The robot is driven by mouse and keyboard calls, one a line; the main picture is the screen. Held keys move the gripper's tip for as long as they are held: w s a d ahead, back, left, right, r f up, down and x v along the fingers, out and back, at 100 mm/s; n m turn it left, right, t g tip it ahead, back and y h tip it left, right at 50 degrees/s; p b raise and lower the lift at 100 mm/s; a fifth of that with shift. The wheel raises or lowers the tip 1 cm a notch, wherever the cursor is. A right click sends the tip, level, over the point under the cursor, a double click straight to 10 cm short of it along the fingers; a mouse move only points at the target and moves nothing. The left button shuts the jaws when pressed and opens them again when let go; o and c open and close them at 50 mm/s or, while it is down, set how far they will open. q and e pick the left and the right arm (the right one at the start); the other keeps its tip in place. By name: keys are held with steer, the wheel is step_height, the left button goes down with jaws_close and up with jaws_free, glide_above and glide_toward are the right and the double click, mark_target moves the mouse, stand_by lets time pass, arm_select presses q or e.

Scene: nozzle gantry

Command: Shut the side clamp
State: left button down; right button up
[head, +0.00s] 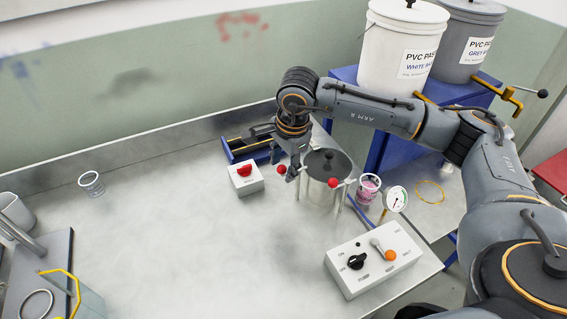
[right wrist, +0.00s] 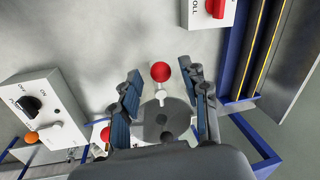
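A metal pot (head: 322,190) with a dark lid (head: 328,163) stands on the table. Two clamp levers with red ball ends show at its sides: the left red ball (head: 281,169) and the right red ball (head: 333,183). My right gripper (head: 291,176) points down beside the left ball. In the right wrist view its fingers (right wrist: 164,72) are spread, with a red ball (right wrist: 161,71) and its pale lever between the tips. I cannot tell whether a finger touches it. The lid (right wrist: 168,122) lies partly behind the gripper. My left gripper is not in view.
A control box (head: 373,258), gauge (head: 396,199) and pink-filled cup (head: 368,187) are to the right.

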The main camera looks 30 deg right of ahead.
steer(key=shift+r, duration=0.3)
step_height(320, 180, up, 11)
steer(key=s, duration=0.2)
steer(key=shift+s+d, duration=0.15)
steer(key=shift+r, duration=0.1)
